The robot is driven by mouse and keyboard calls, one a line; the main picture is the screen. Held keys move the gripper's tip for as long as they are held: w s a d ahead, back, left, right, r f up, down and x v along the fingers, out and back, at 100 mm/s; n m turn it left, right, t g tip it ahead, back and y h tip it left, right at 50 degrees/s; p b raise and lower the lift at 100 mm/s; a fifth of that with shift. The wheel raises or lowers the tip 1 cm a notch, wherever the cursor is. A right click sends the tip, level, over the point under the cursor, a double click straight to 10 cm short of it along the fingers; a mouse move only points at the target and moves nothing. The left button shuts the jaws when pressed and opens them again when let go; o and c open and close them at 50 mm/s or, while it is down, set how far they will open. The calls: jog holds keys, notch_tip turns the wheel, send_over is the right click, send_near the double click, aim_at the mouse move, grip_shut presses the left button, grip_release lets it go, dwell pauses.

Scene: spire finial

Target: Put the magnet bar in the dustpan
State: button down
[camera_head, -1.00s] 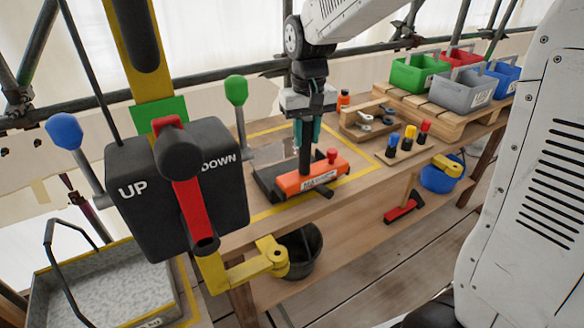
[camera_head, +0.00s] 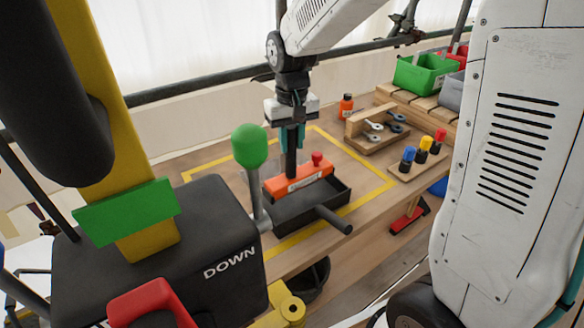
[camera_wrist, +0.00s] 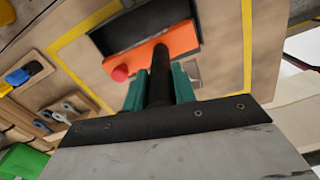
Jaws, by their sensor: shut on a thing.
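The magnet bar (camera_head: 298,183) is an orange bar with a white label, a red knob and an upright black handle. My gripper (camera_head: 291,146) is shut on that handle, its teal fingers on either side, and holds it upright. The black dustpan (camera_head: 328,196) lies on the bench with its handle toward the front right. The bar overlaps the pan's rear part in the head view; whether it touches the pan or hovers cannot be told. The wrist view shows the bar (camera_wrist: 155,52) across the near part of the dustpan (camera_wrist: 150,22), with my gripper (camera_wrist: 160,90) around the handle.
A black lever box (camera_head: 160,260) with a green-knobbed lever (camera_head: 249,147) stands close in front, left of the pan. Yellow tape (camera_head: 368,198) frames the pan's area. Colored-capped markers (camera_head: 422,154), a wooden tool holder (camera_head: 372,135), an orange bottle (camera_head: 346,107) and bins (camera_head: 424,72) are to the right.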

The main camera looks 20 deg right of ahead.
send_over(291, 179)
jog(key=shift+w+d+f, duration=0.1)
jog(key=shift+w+f, duration=0.1)
jog(key=shift+f, duration=1.2)
jog(key=shift+w+d+f, duration=0.1)
jog(key=shift+w+f, duration=0.05)
jog(key=shift+f, duration=1.35)
jog(key=c, duration=1.1)
grip_release()
notch_tip(291, 179, up, 12)
jog(key=shift+s+r, duration=0.1)
jog(key=shift+r, duration=0.05)
jog(key=shift+t, duration=0.6)
jog(key=s+d, duration=0.1)
jog(key=s, duration=0.8)
jog(key=s+d+r, duration=0.1)
jog(key=s, duration=0.8)
jog(key=s+d+r, duration=0.1)
jog(key=s, duration=0.8)
jog(key=shift+d+r, duration=0.1)
jog(key=shift+r, duration=0.05)
